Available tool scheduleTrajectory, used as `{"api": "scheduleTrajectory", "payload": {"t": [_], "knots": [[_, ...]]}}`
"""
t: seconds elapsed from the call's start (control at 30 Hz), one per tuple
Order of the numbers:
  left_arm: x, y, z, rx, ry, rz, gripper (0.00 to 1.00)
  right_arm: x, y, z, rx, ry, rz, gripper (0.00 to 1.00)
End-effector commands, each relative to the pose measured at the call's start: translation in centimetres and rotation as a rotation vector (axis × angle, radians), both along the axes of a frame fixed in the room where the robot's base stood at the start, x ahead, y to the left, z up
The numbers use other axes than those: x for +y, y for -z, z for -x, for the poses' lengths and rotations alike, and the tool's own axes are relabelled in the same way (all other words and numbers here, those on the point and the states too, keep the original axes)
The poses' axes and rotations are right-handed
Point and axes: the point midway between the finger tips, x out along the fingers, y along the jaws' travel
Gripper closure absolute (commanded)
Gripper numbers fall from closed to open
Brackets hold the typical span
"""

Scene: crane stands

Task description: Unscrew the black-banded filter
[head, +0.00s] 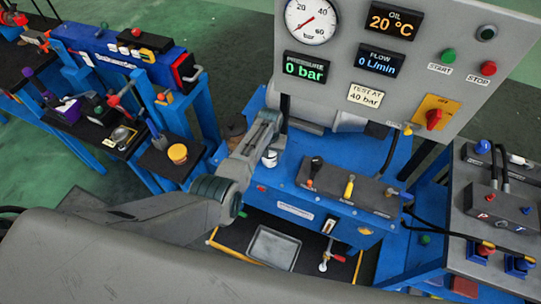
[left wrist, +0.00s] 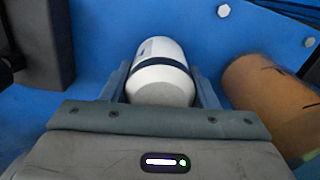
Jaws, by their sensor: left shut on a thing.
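The black-banded filter (left wrist: 160,75) is a white rounded canister with a dark band around it, seen in the left wrist view against a blue panel. My left gripper (left wrist: 163,88) is shut on it, with one finger on each side of the white body. In the head view the filter (head: 270,157) shows as a small white piece at the end of my left gripper (head: 266,140), mostly hidden by the gripper. Whether its threaded end is engaged is hidden. My right gripper is in neither view.
A brown cylinder (left wrist: 275,100) lies close to the right of the filter. The blue bench (head: 290,190) carries a grey block with several levers (head: 349,187). A grey gauge panel (head: 400,60) rises behind. A grey tray (head: 272,248) sits below the bench front.

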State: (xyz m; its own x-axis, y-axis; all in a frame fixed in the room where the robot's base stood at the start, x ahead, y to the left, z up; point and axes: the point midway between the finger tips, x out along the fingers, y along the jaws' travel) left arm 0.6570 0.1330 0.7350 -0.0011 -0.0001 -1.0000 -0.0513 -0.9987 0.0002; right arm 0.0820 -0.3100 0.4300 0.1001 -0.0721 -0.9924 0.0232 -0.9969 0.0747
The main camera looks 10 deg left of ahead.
Motion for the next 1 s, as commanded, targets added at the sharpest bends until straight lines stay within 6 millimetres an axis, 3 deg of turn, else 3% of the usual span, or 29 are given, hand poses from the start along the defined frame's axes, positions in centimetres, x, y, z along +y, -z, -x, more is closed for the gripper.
{"api": "scheduleTrajectory", "payload": {"t": [0.37,0.7,1.0], "knots": [[0.13,-0.36,-0.37,-0.008,-0.040,-0.002,0.72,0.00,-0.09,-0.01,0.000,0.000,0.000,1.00],[0.14,-0.39,-0.36,-0.008,-0.415,-0.001,0.72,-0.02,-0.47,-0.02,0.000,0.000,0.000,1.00],[0.14,-0.37,-0.37,-0.009,-0.468,0.000,0.72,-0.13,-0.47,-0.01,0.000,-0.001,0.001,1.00]]}}
